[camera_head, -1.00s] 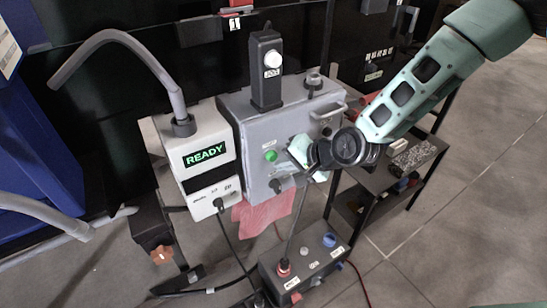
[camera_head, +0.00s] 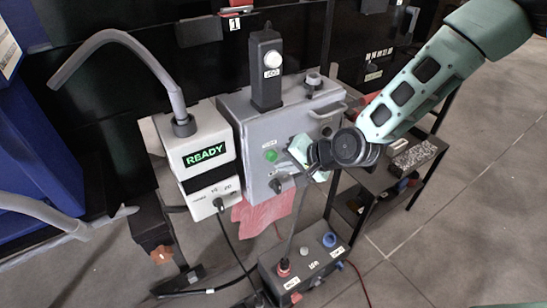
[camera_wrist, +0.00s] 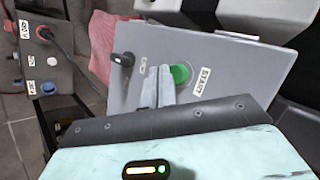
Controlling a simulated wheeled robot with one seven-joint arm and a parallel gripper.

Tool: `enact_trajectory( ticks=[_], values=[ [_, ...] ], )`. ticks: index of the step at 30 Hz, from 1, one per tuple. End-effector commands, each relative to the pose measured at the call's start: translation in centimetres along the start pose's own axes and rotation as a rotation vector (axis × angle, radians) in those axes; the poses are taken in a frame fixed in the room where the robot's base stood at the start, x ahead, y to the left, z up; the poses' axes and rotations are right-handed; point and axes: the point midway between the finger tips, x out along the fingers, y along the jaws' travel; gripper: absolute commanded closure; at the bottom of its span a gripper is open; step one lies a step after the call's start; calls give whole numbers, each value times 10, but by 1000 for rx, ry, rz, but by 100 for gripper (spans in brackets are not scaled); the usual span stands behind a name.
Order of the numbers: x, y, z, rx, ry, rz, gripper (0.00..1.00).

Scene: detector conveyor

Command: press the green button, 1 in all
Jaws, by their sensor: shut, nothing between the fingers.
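The green button (camera_head: 270,156) is round and sits on the front face of a grey control box (camera_head: 262,190). In the wrist view the green button (camera_wrist: 180,73) shows just right of my fingertips, beside a label reading START. My gripper (camera_head: 301,151) is just right of the button in the head view. In the wrist view my gripper (camera_wrist: 157,72) is shut and empty, its two grey fingers together and pointing at the panel. I cannot tell the exact gap between fingertips and panel.
A black knob (camera_wrist: 122,59) is on the same panel near the button. A white unit (camera_head: 200,150) showing READY stands to the left. A dark button box (camera_head: 305,264) is below. A pink cloth (camera_head: 264,212) hangs under the grey box. A shelf cart (camera_head: 385,180) stands at right.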

Motion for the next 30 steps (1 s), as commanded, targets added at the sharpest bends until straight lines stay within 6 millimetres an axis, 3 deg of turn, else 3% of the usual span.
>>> enact_trajectory(
  ticks=[30],
  values=[
    [6,-5,-4,0,0,-1,100]
  ],
)
